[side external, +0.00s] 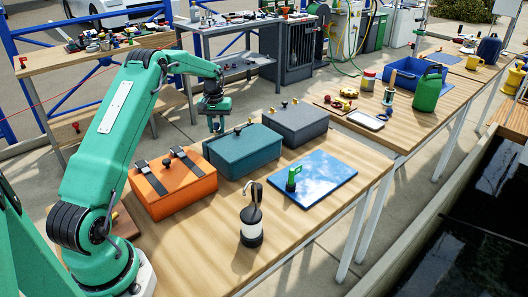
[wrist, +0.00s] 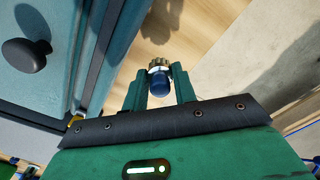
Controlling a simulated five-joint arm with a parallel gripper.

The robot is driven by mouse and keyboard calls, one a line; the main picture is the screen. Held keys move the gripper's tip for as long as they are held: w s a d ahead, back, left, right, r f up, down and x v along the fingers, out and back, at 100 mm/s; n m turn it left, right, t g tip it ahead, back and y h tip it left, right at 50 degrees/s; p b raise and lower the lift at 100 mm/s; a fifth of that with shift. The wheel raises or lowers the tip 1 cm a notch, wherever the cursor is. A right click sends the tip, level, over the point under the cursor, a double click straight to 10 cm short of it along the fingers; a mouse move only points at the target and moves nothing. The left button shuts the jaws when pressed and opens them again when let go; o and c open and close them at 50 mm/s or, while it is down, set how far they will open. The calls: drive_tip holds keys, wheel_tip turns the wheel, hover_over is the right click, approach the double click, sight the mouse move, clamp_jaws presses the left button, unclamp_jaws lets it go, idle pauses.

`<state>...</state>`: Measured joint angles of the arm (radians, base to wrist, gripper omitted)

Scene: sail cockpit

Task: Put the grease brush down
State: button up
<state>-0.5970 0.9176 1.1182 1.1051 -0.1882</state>
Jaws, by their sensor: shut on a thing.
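My gripper (side external: 216,128) is above the back edge of the near table, by the teal box (side external: 243,152). It points down. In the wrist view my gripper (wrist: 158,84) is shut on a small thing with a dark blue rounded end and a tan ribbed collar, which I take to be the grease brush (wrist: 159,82). The rest of it is hidden or points away from the camera, so I cannot see bristles. It is held clear of the wooden table top (wrist: 210,20). The side view does not show it clearly.
The teal box's lid with a black knob (wrist: 26,54) is close on the left in the wrist view. The front is clear.

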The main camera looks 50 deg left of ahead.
sight(217, 128)
drive_tip(key=shift+f, duration=1.8)
drive_tip(key=shift+f, duration=0.15)
drive_tip(key=o, duration=1)
drive_tip(key=shift+c, duration=0.2)
wheel_tip(217, 128, up, 12)
drive_tip(key=shift+r, duration=0.15)
